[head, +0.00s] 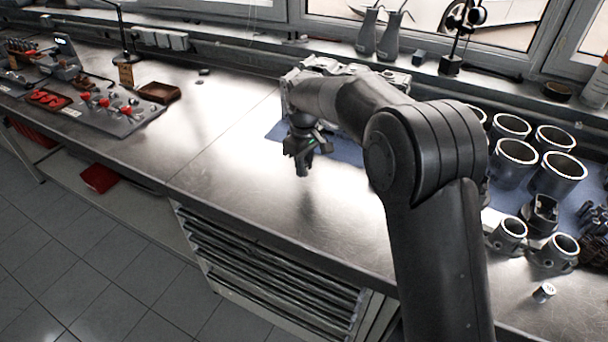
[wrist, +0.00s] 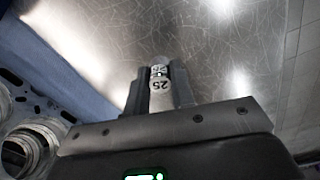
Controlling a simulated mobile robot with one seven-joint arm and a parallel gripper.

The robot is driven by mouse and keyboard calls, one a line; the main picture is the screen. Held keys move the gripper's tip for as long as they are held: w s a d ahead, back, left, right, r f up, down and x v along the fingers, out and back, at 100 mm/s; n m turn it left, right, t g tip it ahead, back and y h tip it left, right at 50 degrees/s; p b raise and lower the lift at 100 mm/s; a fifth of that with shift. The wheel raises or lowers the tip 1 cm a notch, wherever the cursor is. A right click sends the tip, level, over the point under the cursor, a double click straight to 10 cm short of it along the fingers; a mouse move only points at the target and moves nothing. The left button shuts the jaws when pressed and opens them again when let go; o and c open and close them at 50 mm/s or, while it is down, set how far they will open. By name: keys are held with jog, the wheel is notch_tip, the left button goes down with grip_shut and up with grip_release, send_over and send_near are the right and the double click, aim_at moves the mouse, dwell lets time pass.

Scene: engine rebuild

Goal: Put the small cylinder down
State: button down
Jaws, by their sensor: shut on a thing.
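My gripper (head: 302,168) hangs over the bare metal bench (head: 235,185), in front of the engine block. In the wrist view, my gripper (wrist: 160,88) is shut on a small pale cylinder (wrist: 161,86) marked 25, held between the two dark fingers. In the head view the held cylinder is too small and shadowed to make out. I cannot tell how far it is above the bench. Another small whitish cylinder (head: 543,292) stands on the bench at the lower right.
The engine block (head: 395,80) sits on a blue mat (head: 345,152) behind my gripper. Several cylinder liners (head: 512,165) and pistons (head: 510,232) stand at the right. A tool board (head: 115,118) and brown tray (head: 158,92) lie at the left. The bench between is clear.

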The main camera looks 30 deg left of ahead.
jog(key=shift+f, duration=1.95)
jog(key=shift+f, duration=0.15)
jog(key=c, duration=1.2)
grip_release()
jog(key=shift+c, duration=0.2)
notch_tip(320, 180, up, 12)
jog(key=shift+r, duration=0.2)
